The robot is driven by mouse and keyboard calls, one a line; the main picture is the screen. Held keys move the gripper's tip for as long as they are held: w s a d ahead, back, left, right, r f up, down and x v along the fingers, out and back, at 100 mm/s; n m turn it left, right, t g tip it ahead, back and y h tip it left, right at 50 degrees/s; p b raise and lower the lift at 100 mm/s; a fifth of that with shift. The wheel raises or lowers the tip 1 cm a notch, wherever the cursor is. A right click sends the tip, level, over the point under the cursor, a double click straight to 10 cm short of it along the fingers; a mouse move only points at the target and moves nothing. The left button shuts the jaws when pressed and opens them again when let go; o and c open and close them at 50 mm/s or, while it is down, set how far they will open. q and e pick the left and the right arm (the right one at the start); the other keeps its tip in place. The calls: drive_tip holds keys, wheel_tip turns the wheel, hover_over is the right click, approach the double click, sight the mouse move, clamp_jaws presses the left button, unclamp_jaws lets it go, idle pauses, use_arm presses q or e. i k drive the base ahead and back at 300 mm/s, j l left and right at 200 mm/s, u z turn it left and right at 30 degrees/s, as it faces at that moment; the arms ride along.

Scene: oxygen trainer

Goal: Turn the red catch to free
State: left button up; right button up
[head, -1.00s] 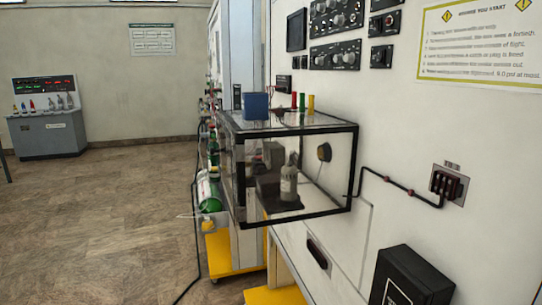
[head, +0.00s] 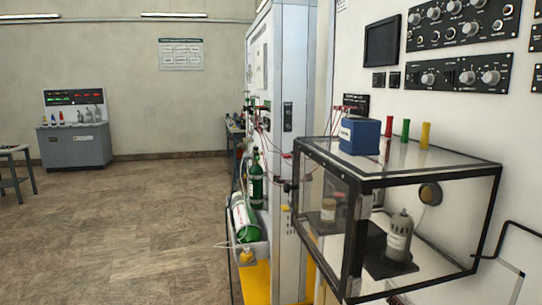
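I cannot pick out the red catch for certain. Small red fittings (head: 287,155) show on the side of the tall white cabinet, too small to tell what they are. A clear box with a black frame (head: 430,176) juts from the white panel at the right. On its top are a blue block (head: 360,137) and a red peg (head: 389,128), a green peg (head: 405,130) and a yellow peg (head: 425,134). Inside stands a grey metal canister (head: 399,238) on a dark pad. Neither of my grippers is in view.
A grey console (head: 75,146) stands by the back wall, with a small table (head: 14,152) at the left edge. The floor (head: 130,225) between is clear.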

sight(289, 155)
drive_tip(key=i+j+z, duration=0.1)
drive_tip(key=z, duration=0.3)
drive_tip(key=j+z, duration=0.15)
drive_tip(key=z, duration=0.3)
drive_tip(key=i+j+z, duration=0.1)
drive_tip(key=z, duration=0.3)
drive_tip(key=j+z, duration=0.2)
drive_tip(key=z, duration=0.2)
drive_tip(key=j+z, duration=0.2)
drive_tip(key=z, duration=0.25)
